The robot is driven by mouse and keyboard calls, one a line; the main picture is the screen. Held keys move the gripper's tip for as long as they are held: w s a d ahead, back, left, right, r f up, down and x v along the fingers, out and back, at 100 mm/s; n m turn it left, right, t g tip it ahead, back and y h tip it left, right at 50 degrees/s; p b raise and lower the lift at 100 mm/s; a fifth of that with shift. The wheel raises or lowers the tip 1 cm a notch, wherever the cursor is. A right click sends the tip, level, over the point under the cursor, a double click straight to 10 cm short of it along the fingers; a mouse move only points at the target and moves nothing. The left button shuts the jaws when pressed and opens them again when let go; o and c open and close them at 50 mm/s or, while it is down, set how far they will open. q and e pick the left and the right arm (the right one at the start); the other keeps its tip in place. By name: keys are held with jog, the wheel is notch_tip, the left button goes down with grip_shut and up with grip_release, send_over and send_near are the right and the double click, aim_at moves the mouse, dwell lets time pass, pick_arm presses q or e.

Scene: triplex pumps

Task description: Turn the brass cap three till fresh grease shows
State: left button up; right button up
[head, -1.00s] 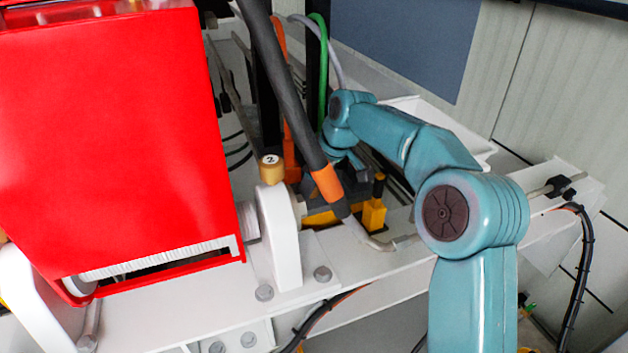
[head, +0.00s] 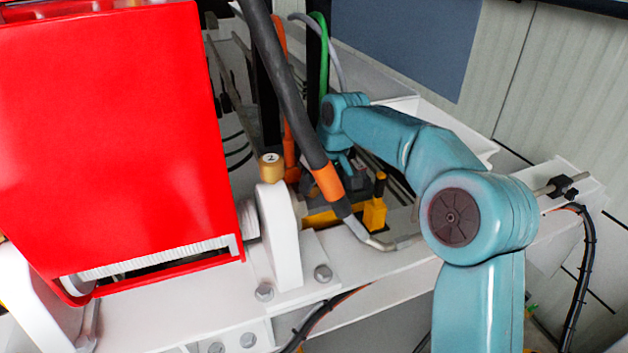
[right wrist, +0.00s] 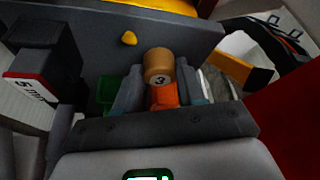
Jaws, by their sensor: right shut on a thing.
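The brass cap three (right wrist: 159,62), a short tan-gold cylinder with a white disc marked "3", shows in the right wrist view. My right gripper (right wrist: 159,75) has its grey fingers on both sides of this cap and is shut on it. An orange piece (right wrist: 163,97) shows between the fingers, nearer the palm. I cannot pick out cap three there. I see no fresh grease. My left gripper is not in view.
Another brass cap (head: 270,167), marked "2", stands upright on a white bearing block (head: 283,235) beside the red housing (head: 115,140). A dark lance with an orange band (head: 327,183) slants in front of my right wrist. A dark block labelled "5 mm" (right wrist: 45,62) stands left.

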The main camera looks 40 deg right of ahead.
jog(key=o, duration=1)
jog(key=shift+o, duration=0.2)
jog(key=p+v, duration=0.1)
jog(key=v, duration=1.5)
jog(key=shift+r, duration=0.2)
jog(key=shift+s+r+p, duration=0.1)
jog(key=shift+p, duration=0.3)
